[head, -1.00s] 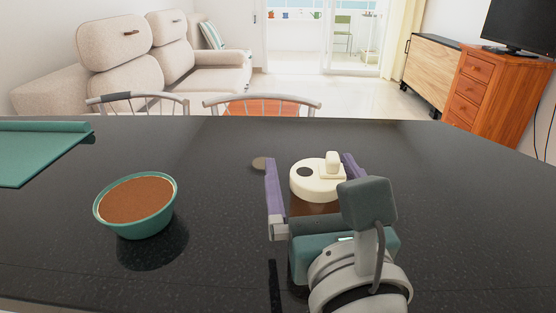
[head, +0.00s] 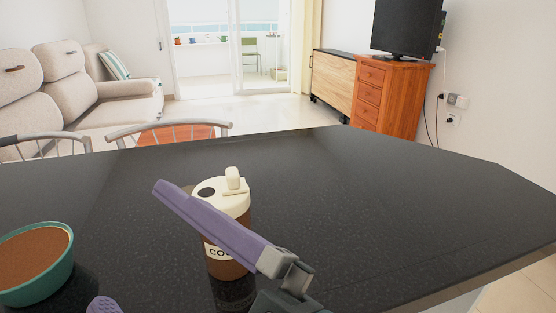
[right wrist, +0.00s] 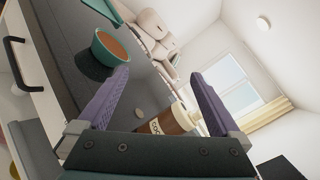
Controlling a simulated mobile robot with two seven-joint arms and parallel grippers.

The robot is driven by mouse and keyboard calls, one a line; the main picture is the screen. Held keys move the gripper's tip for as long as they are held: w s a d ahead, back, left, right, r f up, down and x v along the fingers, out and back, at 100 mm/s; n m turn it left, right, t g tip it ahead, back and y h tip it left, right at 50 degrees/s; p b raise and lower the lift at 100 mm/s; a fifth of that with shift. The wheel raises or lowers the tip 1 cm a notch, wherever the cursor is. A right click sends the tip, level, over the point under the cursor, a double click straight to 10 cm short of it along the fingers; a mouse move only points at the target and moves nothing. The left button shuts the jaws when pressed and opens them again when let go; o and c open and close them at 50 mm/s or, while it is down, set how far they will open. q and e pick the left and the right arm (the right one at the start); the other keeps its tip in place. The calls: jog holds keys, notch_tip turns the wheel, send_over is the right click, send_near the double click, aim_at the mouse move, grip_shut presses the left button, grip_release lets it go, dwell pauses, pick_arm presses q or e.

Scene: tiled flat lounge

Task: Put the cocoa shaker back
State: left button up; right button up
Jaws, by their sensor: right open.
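The cocoa shaker (head: 226,262) is a brown see-through jar with a cream lid and a label reading "CO…". It stands upright on the black tabletop, right of the bowl. My right gripper (head: 132,246) is open and empty. One purple finger crosses in front of the shaker and hides part of its label; the other finger's tip shows at the bottom edge. In the right wrist view the gripper (right wrist: 159,76) is spread wide, with the shaker (right wrist: 176,121) showing beyond its palm, partly hidden. My left gripper is not in view.
A teal bowl of brown powder (head: 35,262) stands at the left on the black table (head: 400,215). The table right of the shaker is clear. Chairs (head: 172,134) stand at the far edge. A small pale disc (right wrist: 138,112) shows in the right wrist view.

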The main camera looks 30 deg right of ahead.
jog(key=s+d+f+n+g+h, duration=0.1)
jog(key=s+d+f+n+g, duration=0.3)
jog(key=n, duration=0.7)
jog(key=s+d+f+n+g+h, duration=0.1)
jog(key=s+d+f+n+g, duration=0.15)
jog(key=f+n+g, duration=0.55)
jog(key=s+d+n+g+h, duration=0.1)
jog(key=s+d+n+h, duration=0.3)
jog(key=d, duration=0.4)
jog(key=shift+s+d+f+n+g, duration=0.2)
jog(key=shift+s+n+g, duration=0.1)
jog(key=shift+s+n, duration=0.7)
